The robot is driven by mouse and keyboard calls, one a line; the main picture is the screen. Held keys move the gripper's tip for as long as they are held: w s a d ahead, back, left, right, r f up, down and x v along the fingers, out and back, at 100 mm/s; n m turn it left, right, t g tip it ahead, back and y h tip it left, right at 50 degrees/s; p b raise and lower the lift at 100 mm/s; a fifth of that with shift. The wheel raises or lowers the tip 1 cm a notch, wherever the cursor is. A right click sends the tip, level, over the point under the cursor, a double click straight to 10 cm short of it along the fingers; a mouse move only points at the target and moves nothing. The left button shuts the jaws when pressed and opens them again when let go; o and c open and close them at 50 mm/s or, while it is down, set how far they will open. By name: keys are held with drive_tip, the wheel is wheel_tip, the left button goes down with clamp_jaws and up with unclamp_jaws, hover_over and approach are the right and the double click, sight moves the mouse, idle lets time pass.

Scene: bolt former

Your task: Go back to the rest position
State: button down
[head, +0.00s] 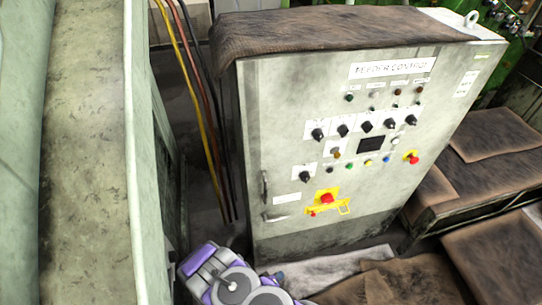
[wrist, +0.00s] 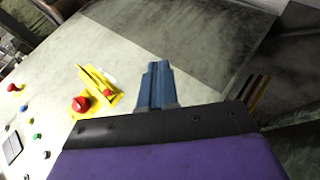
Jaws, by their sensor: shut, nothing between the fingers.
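My gripper (wrist: 156,82) shows in the wrist view as blue-grey fingers close together, with nothing between them. Its fingertips point at the grey face of the feeder control cabinet (head: 275,120), and I cannot tell how far off it is. In the wrist view the red knob (wrist: 81,104) on a yellow plate, with a yellow bracket (wrist: 97,83), is left of the fingers. In the head view the same red knob (head: 327,198) is low on the cabinet front. My purple and grey arm shows at the bottom of the head view; the fingers are hidden there.
Several knobs and buttons and a small dark display (head: 370,145) sit on the cabinet face. Yellow and dark cables (head: 194,90) run down left of the cabinet. A pale green machine wall (head: 90,150) stands at the left. Brown-covered benches (head: 495,150) are at the right.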

drive_tip(key=w+a+r+m+g+y, duration=0.1)
drive_tip(key=w+a+r+g+y, duration=0.15)
drive_tip(key=a+r, duration=0.4)
drive_tip(key=w+a+r+m+g+y, duration=0.1)
drive_tip(key=w+a+r+m+y, duration=0.2)
drive_tip(key=a+r, duration=0.35)
wheel_tip(320, 180, up, 19)
drive_tip(key=w+a+n+g+y, duration=0.1)
drive_tip(key=w+a+g+y, duration=0.1)
drive_tip(key=y, duration=0.2)
drive_tip(key=s+d+r+g, duration=0.1)
drive_tip(key=s+d+r, duration=0.3)
drive_tip(key=d+r, duration=0.3)
drive_tip(key=s+d+r+g, duration=0.1)
drive_tip(key=s+d+r, duration=0.35)
drive_tip(key=r, duration=0.55)
drive_tip(key=s+d+r+g+h, duration=0.1)
drive_tip(key=s+d+r, duration=0.3)
drive_tip(key=s+d, duration=0.3)
drive_tip(key=s+d+r+m+g+h, duration=0.1)
drive_tip(key=s+d+r, duration=0.4)
drive_tip(key=s, duration=0.8)
drive_tip(key=d, duration=0.3)
drive_tip(key=shift+d+m+h, duration=0.25)
drive_tip(key=shift+m+h, duration=0.05)
drive_tip(key=shift+h, duration=0.05)
